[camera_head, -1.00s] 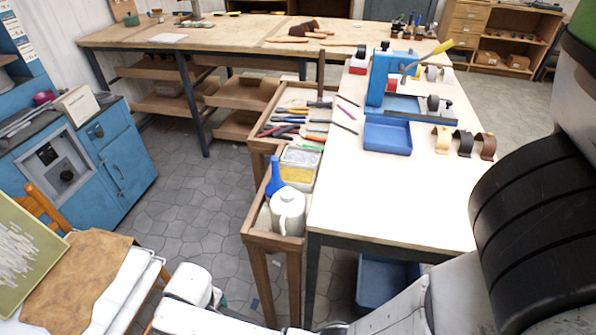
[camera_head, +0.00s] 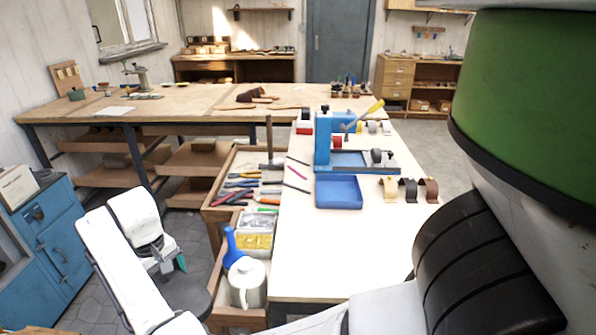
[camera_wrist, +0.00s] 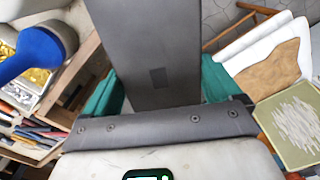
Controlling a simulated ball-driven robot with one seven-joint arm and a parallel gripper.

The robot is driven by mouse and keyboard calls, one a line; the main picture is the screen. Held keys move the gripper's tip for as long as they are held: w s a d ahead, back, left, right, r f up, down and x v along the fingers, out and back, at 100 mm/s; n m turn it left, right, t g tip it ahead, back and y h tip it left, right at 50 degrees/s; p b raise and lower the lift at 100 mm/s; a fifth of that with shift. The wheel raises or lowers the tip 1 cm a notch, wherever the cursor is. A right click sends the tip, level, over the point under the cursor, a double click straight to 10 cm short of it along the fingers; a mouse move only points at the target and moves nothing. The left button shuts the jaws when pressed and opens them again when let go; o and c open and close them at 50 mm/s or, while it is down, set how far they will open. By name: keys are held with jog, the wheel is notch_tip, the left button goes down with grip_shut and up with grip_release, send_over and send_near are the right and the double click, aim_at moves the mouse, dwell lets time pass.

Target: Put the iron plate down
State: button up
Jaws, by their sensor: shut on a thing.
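My gripper (camera_wrist: 160,88) has teal fingers and is shut on the iron plate (camera_wrist: 150,45), a flat dark grey slab that stretches away between the fingers in the wrist view. In the head view my gripper (camera_head: 180,264) shows only as a bit of teal below my white wrist, left of the tool trays and above the floor. The near workbench (camera_head: 310,260) has a pale top with a wide bare front part.
A blue press (camera_head: 325,140), a blue tray (camera_head: 338,192) and several curved straps (camera_head: 408,190) stand on the near workbench. A long wooden table (camera_head: 190,103) is behind; a blue cabinet (camera_head: 55,250) is left.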

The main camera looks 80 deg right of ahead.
jog(key=s+d+r+m+p, duration=0.1)
jog(key=s+d+r+m, duration=0.5)
jog(key=s+d+r, duration=0.6)
jog(key=s+a+r+m+p, duration=0.1)
jog(key=s+a+m, duration=0.25)
jog(key=s, duration=0.45)
jog(key=s+a+r+m, duration=0.2)
jog(key=s+a, duration=0.3)
jog(key=s, duration=0.3)
jog(key=p, duration=0.1)
send_near(305, 245)
jog(key=shift+w+a+f, duration=0.15)
jog(key=shift+a+f, duration=0.45)
jog(key=shift+a, duration=0.1)
jog(key=shift+s+d+f+p, duration=0.1)
jog(key=shift+d+f+p, duration=0.1)
jog(key=shift+d+f, duration=0.25)
jog(key=shift+s+d+f+p, duration=0.15)
jog(key=shift+d+f, duration=0.1)
jog(key=shift+f, duration=0.3)
jog(key=shift+w+f+p, duration=0.1)
jog(key=shift+f+p, duration=0.3)
jog(key=shift+f, duration=1)
jog(key=shift+f, duration=0.1)
